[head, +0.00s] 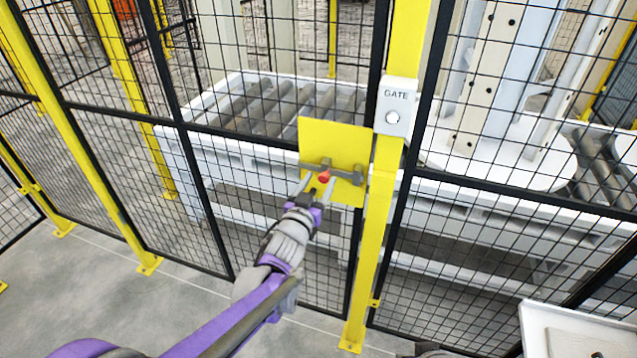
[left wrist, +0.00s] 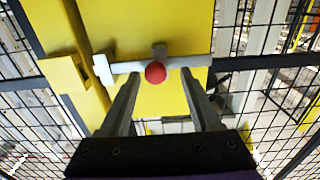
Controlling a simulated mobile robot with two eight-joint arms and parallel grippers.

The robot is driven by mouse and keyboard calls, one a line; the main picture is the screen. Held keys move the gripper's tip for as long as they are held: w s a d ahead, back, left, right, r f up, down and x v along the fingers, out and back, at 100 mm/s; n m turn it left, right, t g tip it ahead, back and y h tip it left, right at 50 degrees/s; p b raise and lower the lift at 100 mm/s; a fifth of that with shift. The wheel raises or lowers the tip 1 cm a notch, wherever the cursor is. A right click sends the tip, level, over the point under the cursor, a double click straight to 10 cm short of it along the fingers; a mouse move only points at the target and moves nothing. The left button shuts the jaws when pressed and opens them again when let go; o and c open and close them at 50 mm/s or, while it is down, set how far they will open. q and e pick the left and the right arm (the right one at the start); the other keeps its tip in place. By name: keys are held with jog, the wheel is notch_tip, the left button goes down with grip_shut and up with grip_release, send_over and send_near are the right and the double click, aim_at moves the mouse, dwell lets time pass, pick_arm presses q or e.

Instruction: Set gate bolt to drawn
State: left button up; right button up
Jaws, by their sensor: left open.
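The gate bolt (head: 340,174) is a grey bar with a red knob (head: 324,177), mounted on a yellow plate (head: 335,140) beside the yellow gate post (head: 383,200). My left gripper (head: 318,183) is open at the bolt, its two fingers on either side of the red knob. In the left wrist view the knob (left wrist: 155,72) lies between and just beyond the fingertips (left wrist: 158,74). The bar (left wrist: 185,62) runs sideways across the plate. A yellow block (left wrist: 65,73) sits close to the bar's left end; whether the bar enters it I cannot tell. My right gripper is not seen.
A white box marked GATE (head: 396,107) with a round button is fixed to the post above the bolt. Black mesh panels (head: 130,160) stand on both sides. A roller conveyor (head: 265,105) is behind the fence. Grey floor (head: 110,290) is clear at lower left.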

pick_arm(q)
jog(key=b+v, duration=0.1)
jog(key=v, duration=0.9)
jog(key=shift+s+a, duration=0.15)
jog(key=shift+s, duration=0.25)
jog(key=s+a+f+n+g+y, duration=0.3)
jog(key=s+a+f+g+y, duration=0.25)
jog(key=s+a, duration=0.5)
jog(key=s+a+f+g, duration=0.1)
jog(key=s+f+g, duration=0.2)
jog(key=s, duration=0.4)
jog(key=s+a+f+g+p, duration=0.1)
jog(key=s+f+g, duration=0.2)
jog(key=s+f, duration=0.2)
jog(key=s, duration=0.3)
jog(key=shift+a+n, duration=0.3)
jog(key=shift+a, duration=0.1)
